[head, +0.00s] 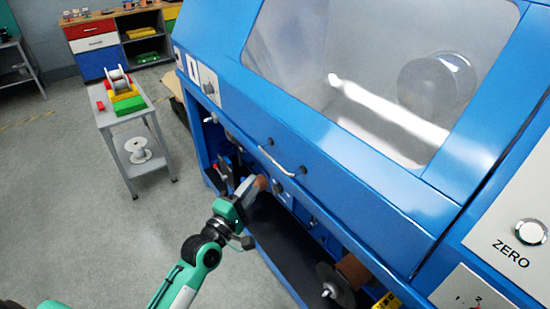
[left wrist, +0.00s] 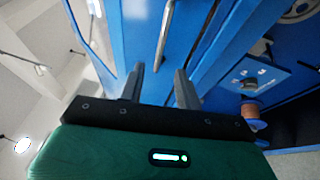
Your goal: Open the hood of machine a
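The blue machine (head: 300,150) fills the right of the head view. Its hood (head: 350,75), with a clear window, is down. A curved metal handle (head: 283,160) is fixed to the hood's front lower edge. The handle also shows in the left wrist view (left wrist: 165,35), ahead of the fingertips and apart from them. My left gripper (head: 256,184) is below and left of the handle in the head view. In the left wrist view its two fingers (left wrist: 160,80) are spread with nothing between them. My right gripper is in neither view.
A grey cart (head: 125,112) with coloured blocks and a white spool (head: 138,150) stands left of the machine. A cabinet (head: 110,40) is at the back. Spool parts (head: 345,275) sit in the machine's open lower bay. The floor (head: 80,220) at left is clear.

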